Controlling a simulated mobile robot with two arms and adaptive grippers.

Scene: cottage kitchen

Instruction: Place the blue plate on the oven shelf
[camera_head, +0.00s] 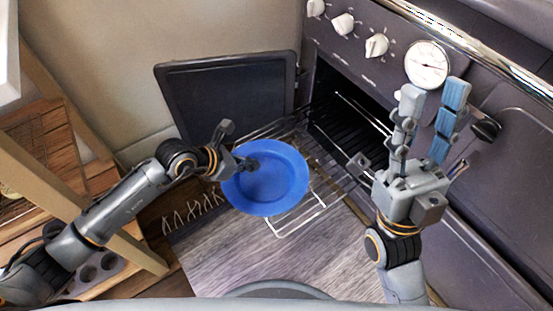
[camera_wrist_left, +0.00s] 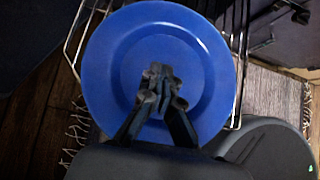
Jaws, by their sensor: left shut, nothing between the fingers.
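The blue plate (camera_head: 278,187) lies over the pulled-out wire oven shelf (camera_head: 300,221), close to its left side. It appears to rest on the wires, though its underside is hidden. My left gripper (camera_head: 250,164) is shut and empty over the plate's left part. In the left wrist view, the shut fingers (camera_wrist_left: 160,76) are in front of the plate's (camera_wrist_left: 207,62) middle; I cannot tell whether they touch it. Shelf wires (camera_wrist_left: 240,75) show beside the plate. My right gripper (camera_head: 431,96) is open and empty, raised in front of the oven's right side.
The oven door (camera_head: 225,98) stands open at the left of the dark oven cavity (camera_head: 345,115). Knobs (camera_head: 343,24) and a round dial (camera_head: 428,64) are on the front panel. A wooden shelf unit (camera_head: 75,195) stands at the left. A fringed grey rug (camera_head: 235,255) covers the floor.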

